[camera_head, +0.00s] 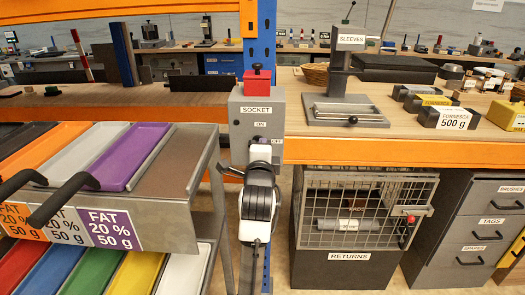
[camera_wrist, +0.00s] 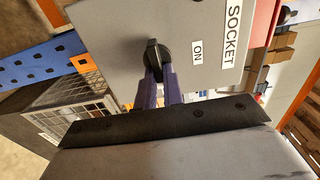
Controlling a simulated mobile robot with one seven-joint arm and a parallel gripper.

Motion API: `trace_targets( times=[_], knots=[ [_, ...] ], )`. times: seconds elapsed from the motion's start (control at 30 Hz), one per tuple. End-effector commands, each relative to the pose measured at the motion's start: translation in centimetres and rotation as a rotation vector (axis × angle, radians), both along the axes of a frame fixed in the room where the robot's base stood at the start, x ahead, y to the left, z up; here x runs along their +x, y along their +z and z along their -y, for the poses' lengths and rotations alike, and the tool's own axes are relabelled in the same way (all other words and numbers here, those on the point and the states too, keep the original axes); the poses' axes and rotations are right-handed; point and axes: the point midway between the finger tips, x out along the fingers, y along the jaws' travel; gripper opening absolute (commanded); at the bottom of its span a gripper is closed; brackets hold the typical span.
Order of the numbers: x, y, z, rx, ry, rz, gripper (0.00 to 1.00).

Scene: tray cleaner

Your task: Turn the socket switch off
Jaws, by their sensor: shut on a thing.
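The socket box (camera_head: 238,128) is a grey box on the blue post, labelled SOCKET, with ON above OFF on its face. In the wrist view the grey box face (camera_wrist: 135,25) shows the SOCKET and ON labels. Its black rotary switch (camera_wrist: 154,54) stands beside the ON label; the OFF label is out of sight there. My gripper (camera_wrist: 160,80) is shut on the switch, with its two dark blue fingers at the knob. In the head view my gripper (camera_head: 260,148) reaches up to the box front beside OFF and hides the switch.
A red block with a black knob (camera_head: 257,78) tops the box. A cart with coloured trays (camera_head: 135,155) stands close on the left. An orange-edged workbench (camera_head: 400,152) and a wire RETURNS cage (camera_head: 365,210) are on the right.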

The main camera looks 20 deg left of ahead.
Motion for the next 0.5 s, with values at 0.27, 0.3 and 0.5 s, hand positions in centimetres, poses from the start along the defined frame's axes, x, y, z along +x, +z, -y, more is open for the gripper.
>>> trace_targets(
  times=[0.27,0.3,0.5],
  knots=[
    [0.00,-0.06,-0.03,0.016,0.000,-0.006,0.00],
    [0.00,-0.06,-0.03,0.016,0.000,-0.006,0.00],
    [0.00,-0.05,-0.03,0.016,0.001,-0.006,0.10]
  ],
)
